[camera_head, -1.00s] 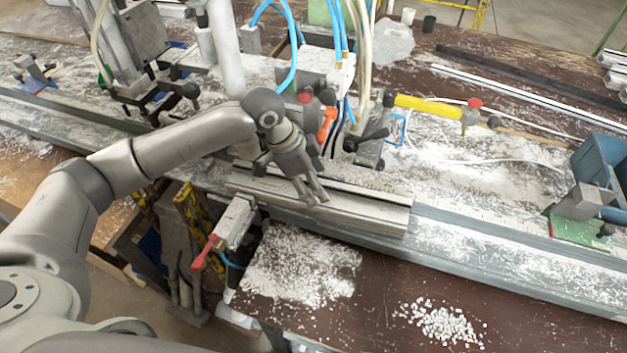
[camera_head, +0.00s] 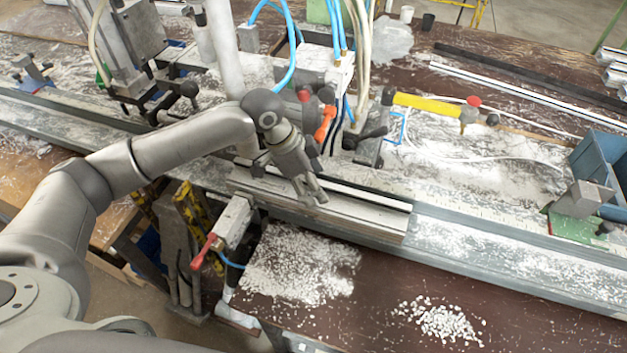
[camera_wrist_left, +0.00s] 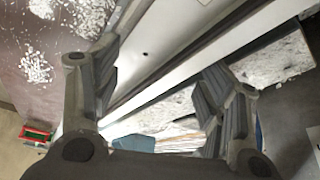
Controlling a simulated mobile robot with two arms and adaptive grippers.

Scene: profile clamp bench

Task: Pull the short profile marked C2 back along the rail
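A short grey profile (camera_head: 365,214) lies lengthwise on the long metal rail (camera_head: 490,248) in the middle of the head view. No C2 mark is readable on it. My left gripper (camera_head: 312,197) reaches down over the middle of this profile with fingers apart. In the left wrist view, the gripper (camera_wrist_left: 158,68) has a finger on each side of a pale profile with a dark groove (camera_wrist_left: 185,45). I cannot tell whether the fingers touch it. My right gripper is not in view.
A clamp with an orange lever (camera_head: 325,124) and hoses stands behind the profile. A red-handled clamp (camera_head: 204,250) is in front at left. A block on a green plate (camera_head: 580,228) and a blue bin (camera_head: 598,158) stand at right. White chips (camera_head: 440,320) lie on the table.

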